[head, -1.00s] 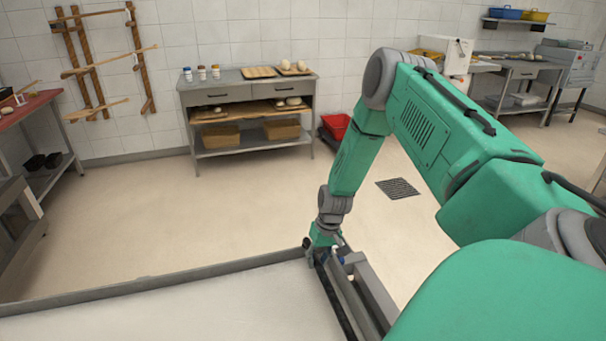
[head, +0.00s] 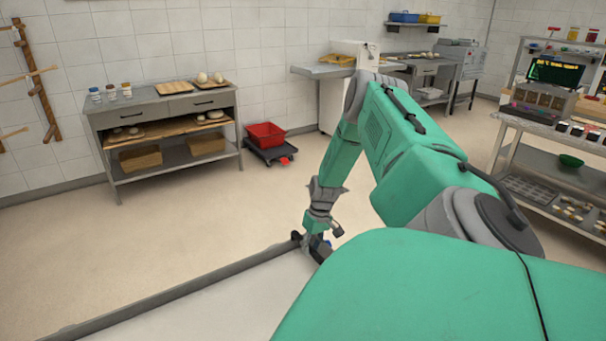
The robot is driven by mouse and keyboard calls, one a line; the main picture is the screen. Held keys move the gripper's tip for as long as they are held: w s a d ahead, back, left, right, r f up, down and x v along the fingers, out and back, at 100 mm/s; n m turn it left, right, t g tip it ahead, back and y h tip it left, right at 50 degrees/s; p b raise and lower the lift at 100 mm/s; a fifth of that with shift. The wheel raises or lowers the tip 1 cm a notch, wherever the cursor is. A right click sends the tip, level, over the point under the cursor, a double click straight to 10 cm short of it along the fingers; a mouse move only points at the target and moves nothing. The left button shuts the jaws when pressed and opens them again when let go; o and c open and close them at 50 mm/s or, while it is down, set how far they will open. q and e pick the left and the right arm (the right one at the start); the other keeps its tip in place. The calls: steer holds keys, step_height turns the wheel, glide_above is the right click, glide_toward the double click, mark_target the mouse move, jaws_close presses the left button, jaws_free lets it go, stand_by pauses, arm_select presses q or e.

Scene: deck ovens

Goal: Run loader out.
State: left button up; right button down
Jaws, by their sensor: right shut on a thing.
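The loader (head: 215,305) is the pale flat bed with a grey raised edge at the bottom of the head view. Its edge runs from the lower left up to a corner near the middle. My right gripper (head: 316,249) is at that corner, pointing down, and is shut on the loader there. The fingertips are small and partly hidden, so the exact grip on the part is hard to see. My right arm covers the loader's right side. My left gripper is not in view.
Beyond the loader is open pale floor. A steel table (head: 165,112) with trays and jars stands at the back left. A red bin (head: 264,135) sits on a low dark dolly (head: 272,152). A shelf rack (head: 545,160) with a green bowl (head: 570,161) stands at the right.

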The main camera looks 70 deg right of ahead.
steer(key=shift+d, duration=0.35)
steer(key=c, duration=1.4)
jaws_free()
steer(key=shift+s+r, duration=0.1)
steer(key=shift+o, duration=0.2)
steer(key=shift+d, duration=0.15)
steer(key=shift+r, duration=0.1)
step_height(320, 180, up, 11)
steer(key=s+d, duration=0.1)
steer(key=d, duration=0.1)
steer(key=shift+s, duration=0.2)
